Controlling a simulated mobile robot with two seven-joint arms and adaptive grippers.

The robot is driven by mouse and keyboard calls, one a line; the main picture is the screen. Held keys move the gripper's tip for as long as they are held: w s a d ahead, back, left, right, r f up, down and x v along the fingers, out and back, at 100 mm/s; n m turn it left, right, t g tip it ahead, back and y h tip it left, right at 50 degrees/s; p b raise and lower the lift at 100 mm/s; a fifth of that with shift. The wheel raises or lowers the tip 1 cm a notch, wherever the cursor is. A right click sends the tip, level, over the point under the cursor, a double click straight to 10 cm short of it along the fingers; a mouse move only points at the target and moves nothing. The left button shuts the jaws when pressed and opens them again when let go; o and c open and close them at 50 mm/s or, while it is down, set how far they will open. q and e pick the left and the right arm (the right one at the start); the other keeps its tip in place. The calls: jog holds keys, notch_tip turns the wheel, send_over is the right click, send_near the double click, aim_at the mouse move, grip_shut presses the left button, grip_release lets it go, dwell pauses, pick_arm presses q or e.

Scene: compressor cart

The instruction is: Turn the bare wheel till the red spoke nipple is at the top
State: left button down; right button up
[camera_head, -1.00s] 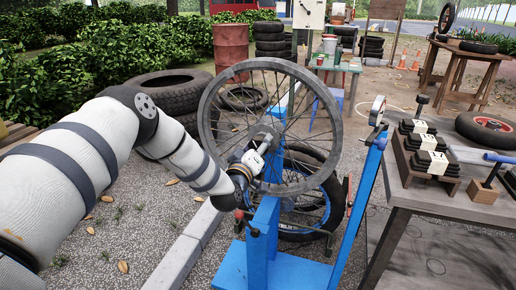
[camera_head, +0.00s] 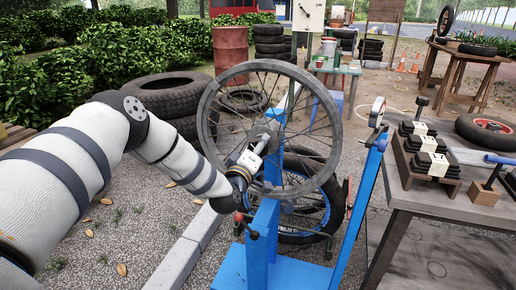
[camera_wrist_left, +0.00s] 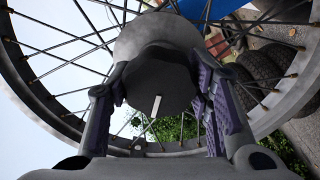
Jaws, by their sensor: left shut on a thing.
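The bare wheel (camera_head: 262,66) is a grey rim with thin spokes, upright in the blue stand (camera_head: 262,240). My left gripper (camera_head: 262,145) is at the wheel's hub, in front of the spokes. I cannot make out a red spoke nipple in either view. My right gripper is not in view.
A wheel with a tyre and blue rim (camera_head: 325,205) sits low behind the stand. A blue post with a round dial (camera_head: 377,112) stands to the right. A workbench (camera_head: 440,205) holding black blocks is farther right. Large tyres (camera_head: 170,92) lie behind my left arm.

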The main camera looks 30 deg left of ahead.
pick_arm(q)
jog(key=c, duration=0.8)
grip_release()
jog(key=shift+d, duration=0.1)
jog(key=v, duration=1.2)
jog(key=shift+f, duration=0.1)
jog(key=s+d+f+m+g+h+p, duration=0.2)
jog(key=s+d+f+m+g+h, duration=0.25)
jog(key=s+f, duration=0.5)
jog(key=s+d+f+m+g+h+p, duration=0.1)
jog(key=s+d+f+m+g, duration=0.4)
jog(key=s+d+f, duration=0.4)
jog(key=s+a+m+g+p, duration=0.1)
jog(key=s+g, duration=0.4)
jog(key=s, duration=0.9)
jog(key=s+a+m+g+y+p, duration=0.1)
jog(key=s+m+g, duration=0.2)
jog(key=s, duration=1.1)
jog(key=shift+s+r+g, duration=0.25)
jog(key=shift+s+g, duration=0.15)
jog(key=shift+g, duration=0.85)
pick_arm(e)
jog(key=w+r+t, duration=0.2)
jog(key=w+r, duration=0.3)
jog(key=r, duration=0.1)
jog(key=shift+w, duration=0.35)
